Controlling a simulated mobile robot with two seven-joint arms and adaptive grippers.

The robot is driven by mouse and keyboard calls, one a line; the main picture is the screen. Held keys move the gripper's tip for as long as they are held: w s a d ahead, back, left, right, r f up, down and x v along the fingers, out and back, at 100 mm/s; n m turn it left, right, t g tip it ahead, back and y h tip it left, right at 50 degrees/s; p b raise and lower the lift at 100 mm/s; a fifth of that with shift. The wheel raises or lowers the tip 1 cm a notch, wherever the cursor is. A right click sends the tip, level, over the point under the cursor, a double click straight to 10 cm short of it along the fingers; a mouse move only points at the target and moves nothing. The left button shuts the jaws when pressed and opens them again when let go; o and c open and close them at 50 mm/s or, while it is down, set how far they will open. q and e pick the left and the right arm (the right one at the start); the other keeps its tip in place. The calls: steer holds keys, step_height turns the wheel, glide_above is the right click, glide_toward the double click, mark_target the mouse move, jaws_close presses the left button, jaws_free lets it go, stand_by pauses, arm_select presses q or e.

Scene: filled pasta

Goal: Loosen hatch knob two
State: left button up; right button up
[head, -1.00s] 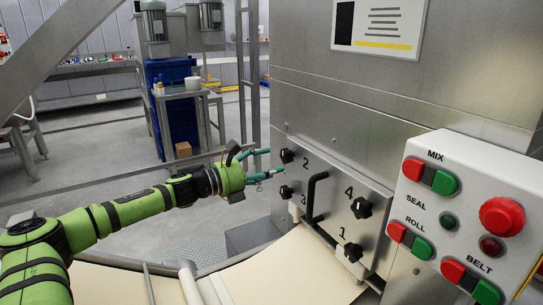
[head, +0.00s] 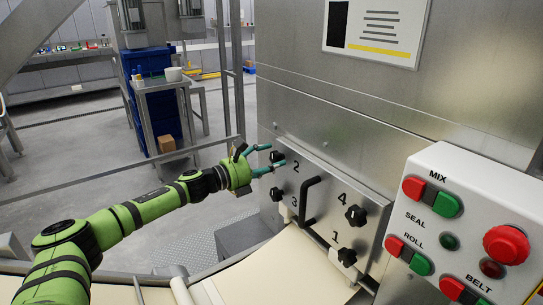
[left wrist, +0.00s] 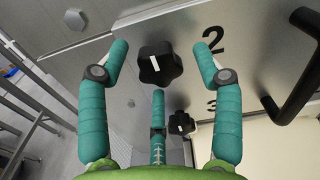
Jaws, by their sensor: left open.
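Hatch knob two (head: 277,157) is a black lobed knob on the upper left of the metal hatch (head: 325,205), beside a printed 2. In the left wrist view the knob (left wrist: 160,66) has a white mark and stands between the tips of the two outer teal fingers, with gaps on both sides. My left gripper (head: 276,154) is open, with its fingertips around knob two in the head view. In the left wrist view the third finger (left wrist: 158,125) points up below the knob. I see no finger clearly touching it. My right gripper is not in view.
Knob three (left wrist: 181,123) is close below knob two. Knob four (head: 355,215), knob one (head: 347,256) and a black bar handle (head: 307,200) are on the same hatch. A button panel (head: 465,225) stands to the right. A cream belt (head: 285,270) runs below.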

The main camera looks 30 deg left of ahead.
arm_select(q)
steer(key=shift+w+d, duration=0.1)
steer(key=shift+w, duration=0.3)
steer(key=c, duration=1.1)
